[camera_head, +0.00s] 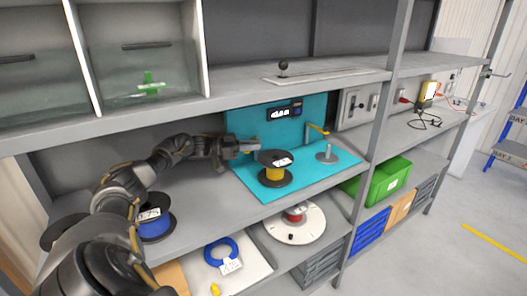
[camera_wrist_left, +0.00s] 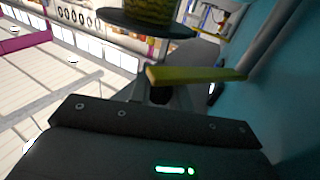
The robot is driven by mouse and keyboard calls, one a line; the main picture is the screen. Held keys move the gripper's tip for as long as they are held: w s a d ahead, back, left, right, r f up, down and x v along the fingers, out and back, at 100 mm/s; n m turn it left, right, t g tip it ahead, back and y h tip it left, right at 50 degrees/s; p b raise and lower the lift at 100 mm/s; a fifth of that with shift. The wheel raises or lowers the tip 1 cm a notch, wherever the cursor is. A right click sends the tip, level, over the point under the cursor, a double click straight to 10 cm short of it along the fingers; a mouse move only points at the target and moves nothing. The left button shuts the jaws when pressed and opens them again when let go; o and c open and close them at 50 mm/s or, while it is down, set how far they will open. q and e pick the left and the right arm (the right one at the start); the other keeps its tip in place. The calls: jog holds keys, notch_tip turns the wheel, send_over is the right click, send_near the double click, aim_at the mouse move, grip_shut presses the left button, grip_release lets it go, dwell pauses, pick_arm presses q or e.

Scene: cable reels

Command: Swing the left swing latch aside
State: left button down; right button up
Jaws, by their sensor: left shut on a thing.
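My left gripper (camera_head: 256,147) reaches in from the left over the teal station. It is shut on the left swing latch, mostly hidden by the gripper in the head view. In the left wrist view the latch is a yellow bar (camera_wrist_left: 197,76) crossing the dark fingers (camera_wrist_left: 160,92), its far end near the teal back panel. A black reel with yellow cable (camera_head: 274,174) stands on the teal mat just below and right of the gripper. The right swing latch (camera_head: 318,128) is a yellow arm on the back panel, above a bare grey spindle (camera_head: 326,153). My right gripper is out of view.
The teal mat (camera_head: 250,184) lies on the middle shelf, with a teal back panel (camera_head: 258,121) behind. A blue reel (camera_head: 154,226) stands at left, near my arm. The upper shelf (camera_head: 230,99) runs above the arm. A green crate (camera_head: 381,182) sits lower right.

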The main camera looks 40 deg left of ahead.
pick_arm(q)
jog(key=shift+a, duration=0.1)
dwell(0.3)
jog(key=c, duration=1.3)
grip_release()
jog(key=b+v, duration=0.3)
jog(key=v, duration=0.8)
jog(key=shift+s, duration=0.15)
jog(key=shift+w, duration=0.35)
jog(key=shift+c, duration=0.3)
